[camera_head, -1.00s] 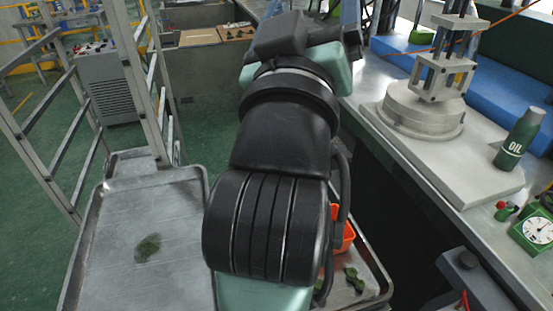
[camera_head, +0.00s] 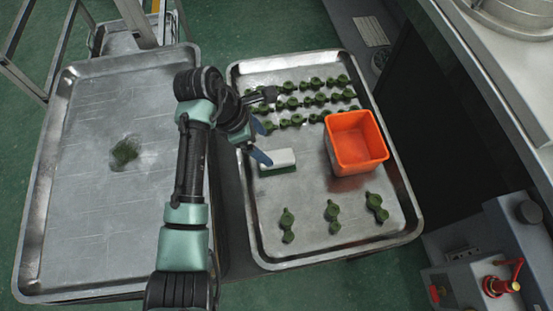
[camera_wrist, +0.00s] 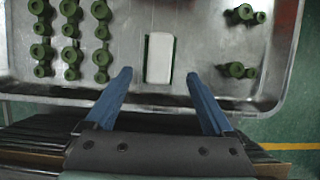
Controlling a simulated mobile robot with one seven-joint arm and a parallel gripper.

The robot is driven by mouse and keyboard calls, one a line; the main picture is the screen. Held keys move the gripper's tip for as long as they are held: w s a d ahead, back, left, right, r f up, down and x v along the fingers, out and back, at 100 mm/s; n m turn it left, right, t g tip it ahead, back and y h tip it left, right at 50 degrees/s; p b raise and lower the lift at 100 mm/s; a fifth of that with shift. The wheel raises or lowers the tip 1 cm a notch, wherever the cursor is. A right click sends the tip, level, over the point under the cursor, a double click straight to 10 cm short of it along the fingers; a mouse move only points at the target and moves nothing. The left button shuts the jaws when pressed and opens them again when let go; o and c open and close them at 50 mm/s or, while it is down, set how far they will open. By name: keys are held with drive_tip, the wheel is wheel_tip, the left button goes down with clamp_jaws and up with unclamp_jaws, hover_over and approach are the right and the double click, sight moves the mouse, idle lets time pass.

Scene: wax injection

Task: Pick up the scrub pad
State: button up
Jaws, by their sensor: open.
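The scrub pad (camera_head: 278,161) is a small block with a white top and green edges. It lies flat in the right metal tray (camera_head: 258,225), near its left side. In the wrist view the scrub pad (camera_wrist: 158,58) stands just beyond the fingertips, centred between them. My gripper (camera_head: 260,142) has two blue fingers spread apart with nothing between them. It is at the left edge of the tray, beside the pad. It also shows in the wrist view (camera_wrist: 159,76). I cannot tell its exact height above the tray.
An orange bin (camera_head: 357,141) stands right of the pad. Several green wax pieces (camera_head: 315,98) lie in rows behind, and three lie in front. A machine (camera_head: 475,285) stands at lower right.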

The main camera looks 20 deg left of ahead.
sight(275, 156)
drive_tip(key=shift+b+x, duration=1)
drive_tip(key=shift+x, duration=3.3)
drive_tip(key=shift+f+p, duration=0.3)
drive_tip(key=shift+p, duration=0.05)
drive_tip(key=c, duration=1.1)
drive_tip(key=shift+o, duration=0.2)
drive_tip(key=shift+a+r+b, duration=0.15)
drive_tip(key=shift+r+b, duration=0.05)
drive_tip(key=shift+b, duration=0.35)
wheel_tip(275, 156, up, 10)
drive_tip(key=p, duration=0.3)
drive_tip(key=shift+r, duration=0.1)
